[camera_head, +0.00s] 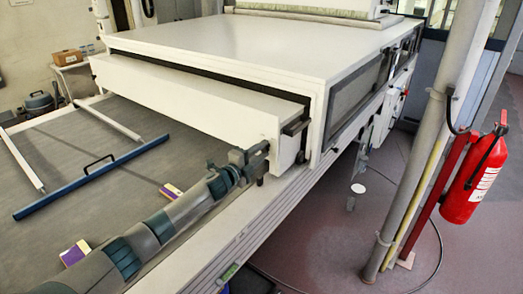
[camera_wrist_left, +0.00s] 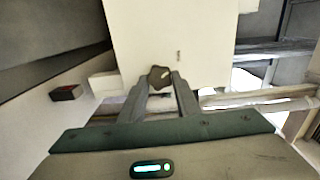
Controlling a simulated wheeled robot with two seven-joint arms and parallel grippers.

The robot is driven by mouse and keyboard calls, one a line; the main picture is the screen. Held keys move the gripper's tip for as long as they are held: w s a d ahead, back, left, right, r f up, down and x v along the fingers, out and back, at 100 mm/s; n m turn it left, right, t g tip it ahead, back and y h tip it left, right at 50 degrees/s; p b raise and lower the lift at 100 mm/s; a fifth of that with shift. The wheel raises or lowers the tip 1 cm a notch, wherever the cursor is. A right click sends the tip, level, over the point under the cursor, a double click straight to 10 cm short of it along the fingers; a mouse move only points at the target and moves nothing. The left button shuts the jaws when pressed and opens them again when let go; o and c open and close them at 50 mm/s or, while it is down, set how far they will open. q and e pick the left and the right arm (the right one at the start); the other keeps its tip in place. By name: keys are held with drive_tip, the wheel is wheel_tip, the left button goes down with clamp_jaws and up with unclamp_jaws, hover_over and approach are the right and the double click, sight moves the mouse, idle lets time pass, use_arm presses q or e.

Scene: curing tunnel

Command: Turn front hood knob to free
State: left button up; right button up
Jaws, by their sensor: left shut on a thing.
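The front hood (camera_head: 190,97) is a long white box-like cover across the tunnel mouth; its end face (camera_wrist_left: 185,35) fills the upper middle of the left wrist view. The front hood knob (camera_wrist_left: 159,76) is dark and lobed, with a small pale mark, and sits low on that face. My left gripper (camera_head: 260,152) reaches the hood's near right end and is shut on the knob. In the left wrist view its two fingers stand on either side of the knob. In the head view the gripper mostly hides the knob. My right gripper is out of view.
A dark belt (camera_head: 105,130) with a blue bar (camera_head: 95,176) and its handle lies left of my arm. A pale side rail (camera_head: 230,225) runs beneath my arm.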

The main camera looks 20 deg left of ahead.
use_arm(q)
drive_tip(key=shift+n, duration=0.7)
drive_tip(key=o, duration=1)
drive_tip(key=shift+o, duration=0.2)
drive_tip(key=shift+s, duration=0.1)
drive_tip(key=b+v, duration=0.4)
drive_tip(key=v, duration=1.3)
drive_tip(key=shift+s, duration=0.15)
drive_tip(key=shift+a+r, duration=0.1)
